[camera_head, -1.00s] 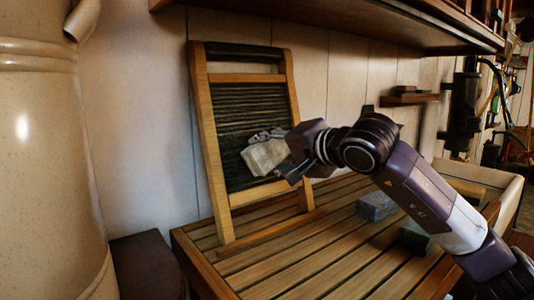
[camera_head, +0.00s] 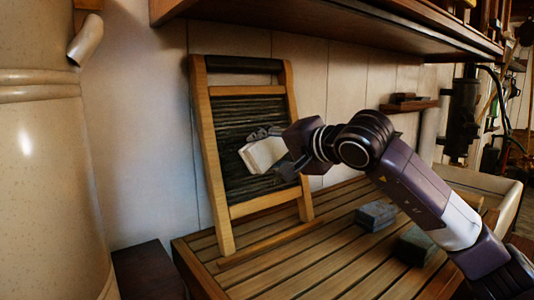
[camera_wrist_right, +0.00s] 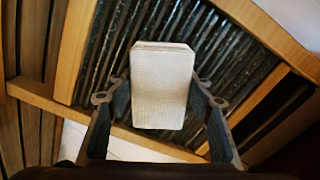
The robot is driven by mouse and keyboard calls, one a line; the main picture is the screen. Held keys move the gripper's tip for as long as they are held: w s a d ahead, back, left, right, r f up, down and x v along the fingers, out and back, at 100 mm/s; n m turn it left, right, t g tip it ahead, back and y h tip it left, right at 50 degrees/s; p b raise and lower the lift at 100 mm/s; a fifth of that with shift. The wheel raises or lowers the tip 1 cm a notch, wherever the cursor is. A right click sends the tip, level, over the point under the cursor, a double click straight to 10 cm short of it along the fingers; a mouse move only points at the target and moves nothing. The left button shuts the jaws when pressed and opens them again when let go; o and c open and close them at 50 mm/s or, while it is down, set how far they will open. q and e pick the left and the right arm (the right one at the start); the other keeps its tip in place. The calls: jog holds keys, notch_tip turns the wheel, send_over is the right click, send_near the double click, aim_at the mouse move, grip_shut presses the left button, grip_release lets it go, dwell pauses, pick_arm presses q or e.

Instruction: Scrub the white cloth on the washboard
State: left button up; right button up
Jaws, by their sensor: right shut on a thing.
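The washboard (camera_head: 247,106) leans upright against the wall, a wooden frame around dark ridged metal. It also fills the back of the right wrist view (camera_wrist_right: 235,62). The white cloth (camera_head: 263,154) is a pale folded block in front of the ridges, and it shows between the fingers in the right wrist view (camera_wrist_right: 162,85). My right gripper (camera_head: 276,148) is shut on the cloth at the middle of the washboard. Whether the cloth touches the ridges I cannot tell. My left gripper is not in view.
The washboard stands on a slatted wooden table (camera_head: 300,262). Two grey-green blocks, one nearer the back (camera_head: 375,215) and one in front (camera_head: 415,246), lie to the right. A wooden shelf (camera_head: 350,30) overhangs above. A large cream cylinder (camera_head: 50,170) stands at the left.

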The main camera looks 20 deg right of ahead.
aim_at(252, 124)
jog(key=shift+w+a+r+p, duration=0.1)
jog(key=shift+w+r+p, duration=0.15)
jog(key=shift+r+p, duration=0.65)
jog(key=shift+w+a+r+p, duration=0.1)
jog(key=shift+w+r+p, duration=0.15)
jog(key=shift+r+p, duration=0.65)
jog(key=shift+w+a+r+p, duration=0.15)
jog(key=shift+r+p, duration=0.25)
jog(key=shift+r, duration=0.4)
jog(key=shift+w+a+r+p, duration=0.15)
jog(key=shift+r+p, duration=0.25)
jog(key=shift+r, duration=0.4)
jog(key=shift+d, duration=0.1)
jog(key=shift+s+d+b, duration=0.25)
jog(key=shift+s+b, duration=0.05)
jog(key=shift+s, duration=0.1)
jog(key=v, duration=0.5)
jog(key=shift+b, duration=0.4)
